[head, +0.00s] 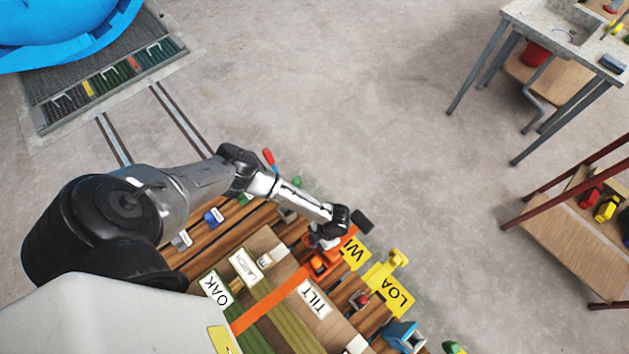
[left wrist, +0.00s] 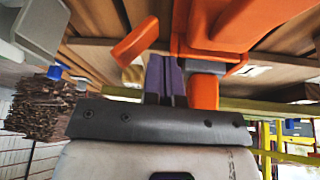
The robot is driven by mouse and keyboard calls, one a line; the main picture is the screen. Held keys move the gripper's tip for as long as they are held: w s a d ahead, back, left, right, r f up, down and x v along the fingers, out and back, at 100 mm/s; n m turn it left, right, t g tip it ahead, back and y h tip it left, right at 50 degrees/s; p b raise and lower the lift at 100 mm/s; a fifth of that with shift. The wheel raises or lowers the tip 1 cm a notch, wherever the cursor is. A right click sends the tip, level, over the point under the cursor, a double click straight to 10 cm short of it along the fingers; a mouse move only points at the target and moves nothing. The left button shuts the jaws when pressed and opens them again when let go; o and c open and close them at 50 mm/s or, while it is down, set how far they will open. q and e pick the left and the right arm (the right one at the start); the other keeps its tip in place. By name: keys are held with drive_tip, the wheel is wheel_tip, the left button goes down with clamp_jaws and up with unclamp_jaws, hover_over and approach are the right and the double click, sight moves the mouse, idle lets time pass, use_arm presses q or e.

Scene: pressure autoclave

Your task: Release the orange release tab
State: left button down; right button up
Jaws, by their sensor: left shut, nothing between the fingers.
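An orange buckle-like mechanism (head: 318,264) sits on the wooden-slatted platform, at the end of an orange strap. In the left wrist view its large orange body (left wrist: 235,25) fills the upper right. A tilted orange tab-like piece (left wrist: 136,42) shows left of it and an orange block (left wrist: 204,92) below it. I cannot tell for sure which piece is the release tab. My left gripper (head: 326,243) is right at the mechanism, its fingers (left wrist: 165,75) shut and empty between the tilted piece and the block. Contact cannot be told. My right gripper is out of view.
The orange strap (head: 270,300) crosses the platform near labels such as TILT (head: 314,298) and OAK (head: 216,289). A sink table (head: 560,30) and a shelf (head: 570,220) stand farther right, with open floor between.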

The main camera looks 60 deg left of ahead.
use_arm(q)
drive_tip(key=shift+d, duration=0.1)
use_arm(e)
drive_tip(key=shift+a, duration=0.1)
use_arm(q)
drive_tip(key=shift+d+r, duration=0.1)
drive_tip(key=shift+r, duration=0.05)
drive_tip(key=d+r, duration=0.1)
drive_tip(key=d+p, duration=0.1)
drive_tip(key=d+r+p, duration=0.1)
drive_tip(key=shift+w+r, duration=0.25)
drive_tip(key=shift+r, duration=0.1)
drive_tip(key=shift+w+d+r, duration=0.1)
drive_tip(key=shift+w+r, duration=0.35)
wheel_tip(320, 180, up, 8)
drive_tip(key=w+a, duration=0.1)
drive_tip(key=w, duration=0.1)
drive_tip(key=shift+w+a+f, duration=0.2)
drive_tip(key=shift+w+a, duration=0.15)
drive_tip(key=shift+w, duration=0.05)
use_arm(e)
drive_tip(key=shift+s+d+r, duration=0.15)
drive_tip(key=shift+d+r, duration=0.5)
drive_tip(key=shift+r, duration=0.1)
